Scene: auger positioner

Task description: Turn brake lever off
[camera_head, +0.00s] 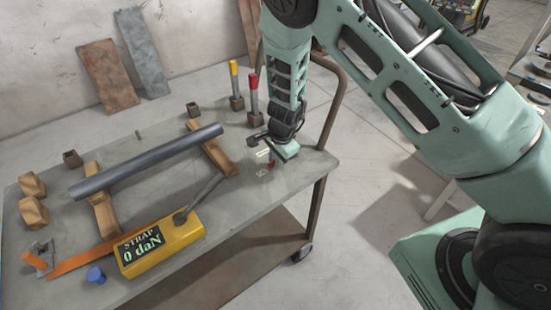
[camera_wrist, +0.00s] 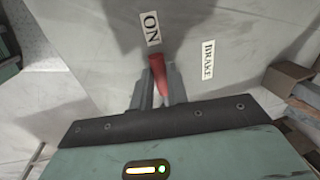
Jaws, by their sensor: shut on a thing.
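The brake lever has a red handle (camera_wrist: 158,75), seen in the wrist view between my two fingers, its tip reaching past them towards the "ON" label (camera_wrist: 151,28). A "BRAKE" label (camera_wrist: 208,59) lies to the right of it. My gripper (camera_wrist: 156,88) is shut on the red handle. The lever's base is hidden by my gripper.
The cart's table (camera_head: 150,158) carries a grey pipe (camera_head: 145,162) on wooden supports. A yellow "STRAP 0 daN" box (camera_head: 160,247) sits at the front edge. Red (camera_head: 254,98) and yellow-topped posts stand behind my gripper. A cart handle frame (camera_head: 330,108) rises at right.

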